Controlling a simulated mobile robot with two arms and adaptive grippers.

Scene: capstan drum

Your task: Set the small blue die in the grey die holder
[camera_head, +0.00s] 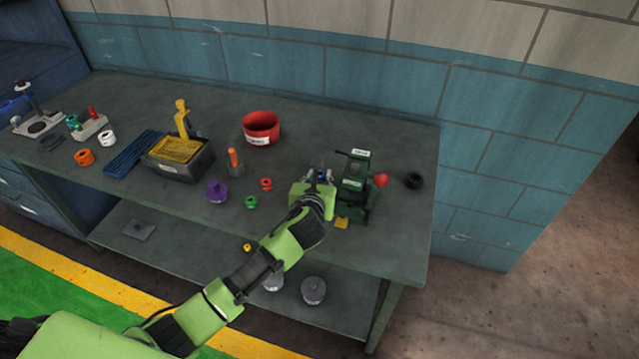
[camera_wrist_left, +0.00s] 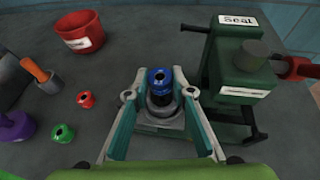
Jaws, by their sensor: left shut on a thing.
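The small blue die (camera_wrist_left: 157,79) has a dark hole in its top. My left gripper (camera_wrist_left: 159,94) is shut on it, with one finger on each side. In the head view, the blue die (camera_head: 323,176) shows at the tip of my left gripper (camera_head: 318,178), beside the green press. Grey round and square parts (camera_wrist_left: 160,115) show just below the die, between the fingers. They look like the grey die holder, but the fingers partly hide them. I cannot tell whether the die is seated in it or just above it. My right gripper is not in view.
The green press (camera_wrist_left: 235,75) labelled Seal stands close on the right of the gripper. A red bowl (camera_head: 261,128), small red (camera_wrist_left: 86,99) and green (camera_wrist_left: 63,133) rings and a purple part (camera_head: 216,193) lie to the left.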

